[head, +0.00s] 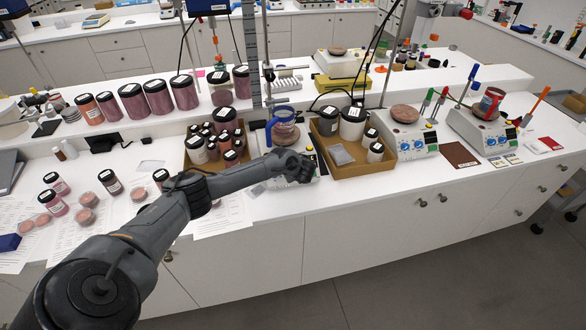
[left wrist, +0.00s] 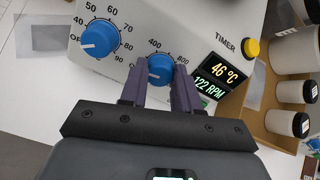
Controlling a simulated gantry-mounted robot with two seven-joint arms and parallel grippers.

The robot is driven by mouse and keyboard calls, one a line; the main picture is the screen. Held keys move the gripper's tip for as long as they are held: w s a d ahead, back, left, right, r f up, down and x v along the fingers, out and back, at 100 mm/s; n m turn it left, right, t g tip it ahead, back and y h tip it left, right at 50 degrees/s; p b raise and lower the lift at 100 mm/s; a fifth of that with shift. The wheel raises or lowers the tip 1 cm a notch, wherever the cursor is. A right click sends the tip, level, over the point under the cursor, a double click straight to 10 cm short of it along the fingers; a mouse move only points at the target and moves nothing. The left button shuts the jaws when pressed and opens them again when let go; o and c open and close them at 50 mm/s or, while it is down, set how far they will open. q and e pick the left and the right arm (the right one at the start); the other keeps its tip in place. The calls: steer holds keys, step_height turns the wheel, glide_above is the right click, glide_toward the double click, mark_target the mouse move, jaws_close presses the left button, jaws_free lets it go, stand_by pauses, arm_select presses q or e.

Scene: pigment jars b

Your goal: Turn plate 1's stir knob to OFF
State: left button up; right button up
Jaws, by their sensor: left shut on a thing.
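A white hot plate (left wrist: 130,20) fills the top of the left wrist view, with a blue dial knob (left wrist: 98,38) on the left and a blue stir knob (left wrist: 160,68) on the right. My left gripper (left wrist: 160,84) has its two dark fingers on either side of the stir knob, shut on it. The scale by it reads 400 and 800, and the display (left wrist: 216,76) reads 46 °C and 122 RPM. The stir knob's white mark faces lower left. In the head view my left gripper (head: 306,170) covers most of the plate's front.
A blue-handled vessel (head: 285,130) stands on the same plate. Cardboard trays of jars stand on both sides, the right tray (head: 345,176) close to my gripper. Two more hot plates (head: 413,150) (head: 484,135) stand farther right. A yellow timer button (left wrist: 251,48) is beside the display.

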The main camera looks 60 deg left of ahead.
arm_select(q)
steer(key=n+p, duration=0.2)
steer(key=n, duration=0.2)
steer(key=shift+n, duration=0.4)
stand_by(0.4)
steer(key=o, duration=1.1)
steer(key=shift+c, duration=0.2)
steer(key=shift+s, duration=0.1)
steer(key=p+v, duration=0.3)
steer(key=v, duration=0.7)
steer(key=shift+d+r, duration=0.25)
steer(key=shift+d, duration=0.05)
